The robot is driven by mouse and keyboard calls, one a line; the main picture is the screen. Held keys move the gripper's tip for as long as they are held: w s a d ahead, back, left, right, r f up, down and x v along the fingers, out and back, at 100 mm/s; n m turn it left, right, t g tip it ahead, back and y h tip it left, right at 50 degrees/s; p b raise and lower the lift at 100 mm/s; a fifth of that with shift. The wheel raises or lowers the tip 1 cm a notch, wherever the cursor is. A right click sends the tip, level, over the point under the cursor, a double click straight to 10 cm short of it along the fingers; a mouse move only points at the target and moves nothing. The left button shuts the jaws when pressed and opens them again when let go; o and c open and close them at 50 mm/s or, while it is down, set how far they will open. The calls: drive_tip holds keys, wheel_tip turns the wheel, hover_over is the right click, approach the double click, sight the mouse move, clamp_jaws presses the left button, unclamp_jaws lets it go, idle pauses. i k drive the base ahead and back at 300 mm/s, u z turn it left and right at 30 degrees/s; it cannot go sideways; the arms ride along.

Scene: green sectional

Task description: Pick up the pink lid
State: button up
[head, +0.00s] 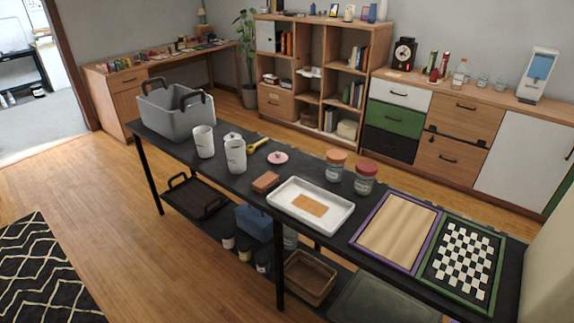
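The pink lid (278,157) is a small round disc with a knob on top. It lies on the long dark table (335,239), toward the table's back edge. A yellow utensil (258,145) lies just behind and left of it. A white canister (236,156) stands to its left, and a brown block (265,181) lies in front of it. My gripper is not in view.
A second white canister (204,141) and a grey basket (180,117) stand at the table's left. A white tray (310,204), two jars (335,166) with coloured lids and two framed boards (397,231) lie rightward. Wooden floor (150,252) is clear in front.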

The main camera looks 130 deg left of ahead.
sight(277, 158)
drive_tip(key=i, duration=0.2)
drive_tip(key=z, duration=0.85)
drive_tip(key=k, duration=0.15)
drive_tip(key=u, duration=2.2)
drive_tip(key=k, duration=0.2)
drive_tip(key=u, duration=2.4)
drive_tip(key=k, duration=0.25)
drive_tip(key=u, duration=1.4)
